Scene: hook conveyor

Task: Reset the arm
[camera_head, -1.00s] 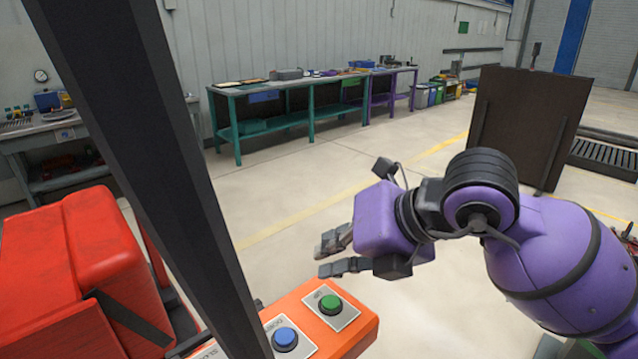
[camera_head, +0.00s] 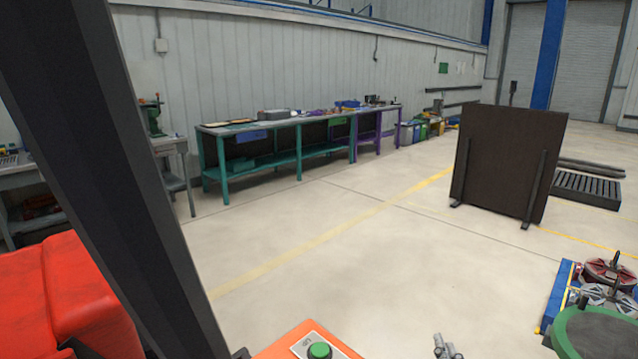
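My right gripper (camera_head: 444,346) shows only as small grey fingertips at the bottom edge; the rest of it and its purple arm are out of frame. I cannot tell whether it is open or shut. It is apart from the orange button box (camera_head: 284,345), to its right. One green button (camera_head: 320,350) on a pale plate shows on the box; the rest of the box is cut off below. My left gripper is not in view.
A dark post (camera_head: 110,170) crosses the left side. A red machine (camera_head: 70,290) stands at the lower left. A dark upright panel (camera_head: 508,165) and a green round-topped item (camera_head: 595,333) are at right. The middle floor is clear.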

